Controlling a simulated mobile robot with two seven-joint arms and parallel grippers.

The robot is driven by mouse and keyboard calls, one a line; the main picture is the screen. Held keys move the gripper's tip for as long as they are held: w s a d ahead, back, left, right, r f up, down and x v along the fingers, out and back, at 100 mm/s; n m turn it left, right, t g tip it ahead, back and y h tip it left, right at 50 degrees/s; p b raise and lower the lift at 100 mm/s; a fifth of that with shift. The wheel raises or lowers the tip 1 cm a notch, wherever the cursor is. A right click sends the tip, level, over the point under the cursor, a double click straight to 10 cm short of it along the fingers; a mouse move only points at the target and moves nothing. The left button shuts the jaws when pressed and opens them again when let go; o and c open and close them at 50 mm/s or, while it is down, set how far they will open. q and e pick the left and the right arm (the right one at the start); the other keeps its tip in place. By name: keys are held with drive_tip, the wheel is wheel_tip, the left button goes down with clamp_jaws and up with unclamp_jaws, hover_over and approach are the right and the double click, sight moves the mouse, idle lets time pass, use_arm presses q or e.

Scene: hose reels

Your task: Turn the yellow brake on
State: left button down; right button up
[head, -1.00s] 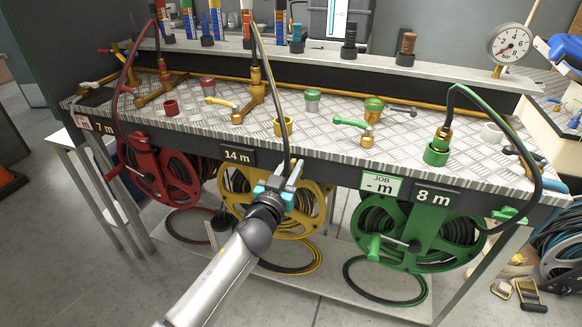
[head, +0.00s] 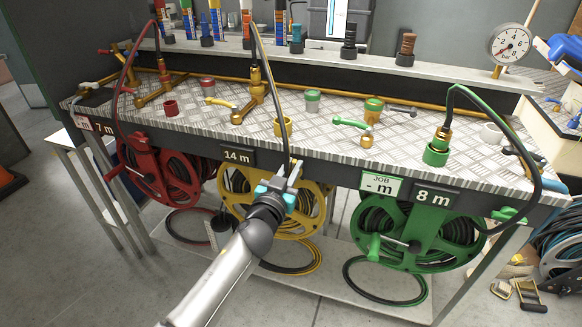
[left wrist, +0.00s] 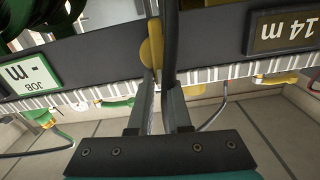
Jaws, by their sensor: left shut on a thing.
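The yellow hose reel (head: 312,205) hangs under the bench edge below the 14 m label (head: 238,156). My left gripper (head: 293,175) is in front of its upper part. In the left wrist view, which is upside down, the fingers (left wrist: 158,100) are closed around the end of a flat yellow lever (left wrist: 150,50), seemingly the brake. A black hose (left wrist: 170,40) runs right beside the lever and passes close to the fingers. My right gripper is not in view.
A red reel (head: 160,172) hangs to the left and a green reel (head: 420,230) to the right. Above, the metal bench top (head: 330,135) carries couplings, valves and hoses. A lower shelf (head: 330,285) holds hose coils. The floor in front is clear.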

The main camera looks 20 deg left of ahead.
use_arm(q)
drive_tip(key=m, duration=0.3)
drive_tip(key=d+f+m, duration=0.1)
drive_tip(key=m, duration=0.3)
drive_tip(key=d+m, duration=0.1)
drive_tip(key=m, duration=0.2)
drive_tip(key=shift+f+m+b, duration=0.25)
drive_tip(key=shift+m+b, duration=0.05)
drive_tip(key=m, duration=0.3)
drive_tip(key=shift+d+f+b, duration=0.2)
drive_tip(key=shift+f+b, duration=0.1)
drive_tip(key=shift+f, duration=0.1)
drive_tip(key=shift+f+m, duration=0.15)
drive_tip(key=shift+m, duration=0.6)
drive_tip(key=shift+f+m, duration=0.15)
drive_tip(key=shift+m, duration=0.6)
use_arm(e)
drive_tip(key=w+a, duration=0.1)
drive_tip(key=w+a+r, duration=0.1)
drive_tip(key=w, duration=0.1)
use_arm(q)
drive_tip(key=shift+s+m, duration=0.1)
drive_tip(key=shift+m, duration=0.2)
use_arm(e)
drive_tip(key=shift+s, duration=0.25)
